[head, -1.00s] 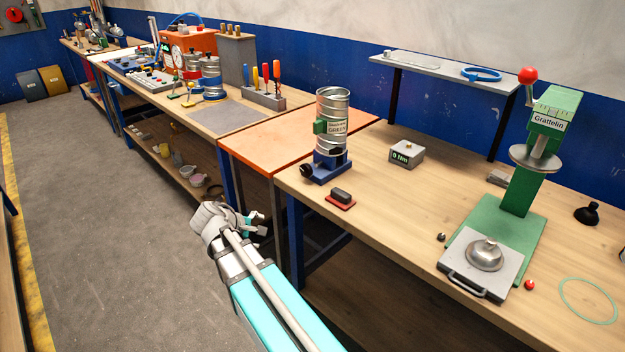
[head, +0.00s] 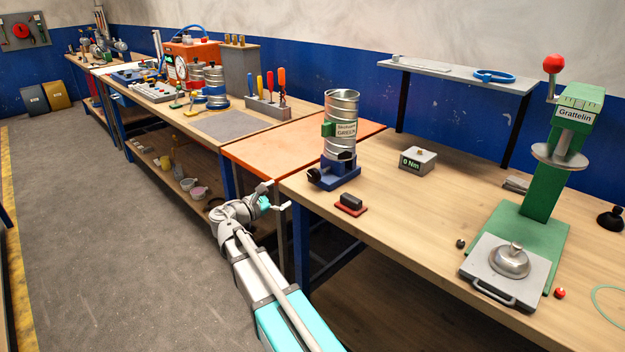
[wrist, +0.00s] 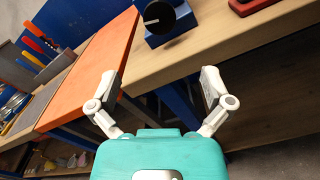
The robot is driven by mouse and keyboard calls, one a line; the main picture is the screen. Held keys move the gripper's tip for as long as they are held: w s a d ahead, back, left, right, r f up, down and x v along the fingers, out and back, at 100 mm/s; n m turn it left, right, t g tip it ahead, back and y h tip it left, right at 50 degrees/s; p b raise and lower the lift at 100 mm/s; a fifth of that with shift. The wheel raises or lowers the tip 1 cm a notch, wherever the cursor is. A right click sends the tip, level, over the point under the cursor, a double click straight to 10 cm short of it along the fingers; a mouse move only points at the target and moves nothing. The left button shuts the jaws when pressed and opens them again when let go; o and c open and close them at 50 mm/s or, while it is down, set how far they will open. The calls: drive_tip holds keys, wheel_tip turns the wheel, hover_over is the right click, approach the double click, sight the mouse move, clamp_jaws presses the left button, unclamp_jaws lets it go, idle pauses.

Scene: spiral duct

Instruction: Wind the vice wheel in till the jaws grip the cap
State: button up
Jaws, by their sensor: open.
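The vice (head: 334,172) is a blue block on the wooden bench near its left front corner. Its black wheel (head: 314,175) sits on the left side; it also shows at the top of the wrist view (wrist: 158,16). A ribbed silver duct piece (head: 341,115) stands upright in the vice, with a green part and a label on its side. I cannot tell which part is the cap or whether the jaws touch it. My gripper (head: 277,196) is open and empty in front of the bench edge, below and left of the vice. Both fingers show in the wrist view (wrist: 163,95).
A red-based black block (head: 350,205) lies right of the vice near the front edge. A grey box reading "0 Nm" (head: 417,161) stands behind. An orange bench top (head: 270,152) adjoins on the left. A green press (head: 540,200) stands at right.

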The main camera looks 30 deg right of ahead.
sight(312, 177)
idle(0.3)
drive_tip(key=x, duration=1.3)
drive_tip(key=shift+w+d, duration=0.15)
drive_tip(key=shift+d, duration=0.05)
drive_tip(key=c, duration=0.9)
drive_tip(key=shift+a, duration=0.25)
drive_tip(key=shift+c, duration=0.7)
drive_tip(key=shift+d, duration=0.25)
drive_tip(key=shift+m, duration=0.5)
